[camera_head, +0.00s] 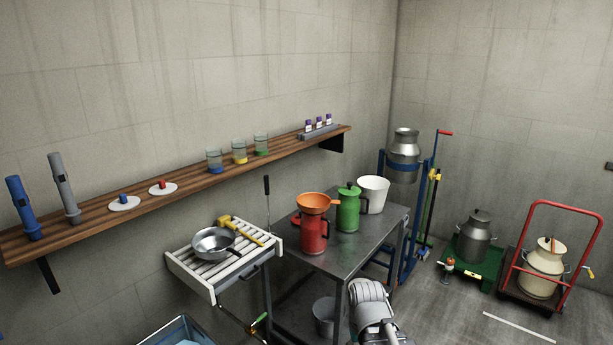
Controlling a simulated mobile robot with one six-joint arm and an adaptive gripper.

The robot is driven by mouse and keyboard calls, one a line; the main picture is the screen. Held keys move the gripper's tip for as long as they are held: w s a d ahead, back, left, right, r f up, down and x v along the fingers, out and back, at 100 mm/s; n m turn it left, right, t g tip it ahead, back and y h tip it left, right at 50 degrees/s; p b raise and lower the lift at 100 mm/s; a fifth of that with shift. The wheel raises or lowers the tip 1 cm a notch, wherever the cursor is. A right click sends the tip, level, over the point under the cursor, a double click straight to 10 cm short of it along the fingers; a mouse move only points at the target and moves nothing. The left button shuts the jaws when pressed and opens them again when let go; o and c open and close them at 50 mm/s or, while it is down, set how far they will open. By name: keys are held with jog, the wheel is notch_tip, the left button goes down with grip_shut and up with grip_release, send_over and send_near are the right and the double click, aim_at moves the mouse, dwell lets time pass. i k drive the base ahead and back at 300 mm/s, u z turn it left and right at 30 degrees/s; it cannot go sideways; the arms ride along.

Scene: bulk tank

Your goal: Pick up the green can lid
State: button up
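The green can (347,213) stands upright on the grey metal table (377,234), near its back. Its green lid (349,191) sits on top of the can, with a small knob in the middle. A red can (313,236) with an orange funnel (313,201) on top stands in front and to the left of it. A white bucket (374,193) stands close behind it to the right. Part of my grey arm shows at the bottom edge, in front of the table. My gripper's fingers do not show.
A white slatted rack (191,267) with a steel pan (212,242) and a yellow tool is left of the table. A wooden shelf (185,182) runs along the wall above. A blue frame (413,235) holding a metal milk can (404,150) stands to the right.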

aim_at(350, 190)
jog(key=z, duration=0.1)
jog(key=i, duration=1.05)
jog(key=z, duration=0.1)
